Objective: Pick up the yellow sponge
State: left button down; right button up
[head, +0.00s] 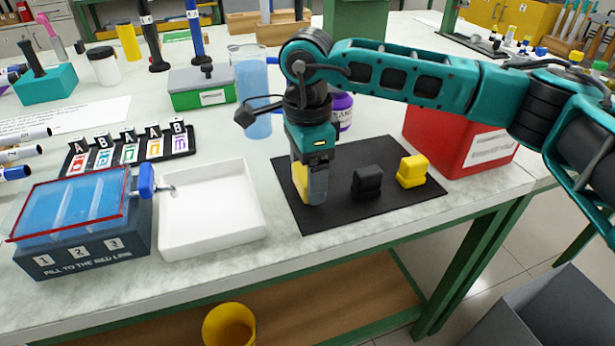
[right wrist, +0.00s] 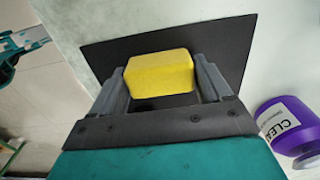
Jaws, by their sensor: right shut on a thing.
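My right gripper (head: 316,198) points down over the left part of the black mat (head: 335,218). It is shut on the yellow sponge (head: 299,180), a plain block with rounded edges. In the right wrist view the sponge (right wrist: 160,74) sits between the two grey fingers of the right gripper (right wrist: 164,88). In the head view the fingers hide much of it, and I cannot tell whether it touches the mat.
A black stepped block (head: 367,182) and a yellow stepped block (head: 411,171) stand on the mat to the right. A red box (head: 455,135) is behind them. A white tray (head: 212,238) lies left of the mat.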

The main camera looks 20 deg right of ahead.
notch_tip(320, 180, up, 20)
jog(key=p, duration=0.3)
jog(key=shift+p, duration=0.3)
jog(key=o, duration=0.4)
jog(key=c, duration=0.3)
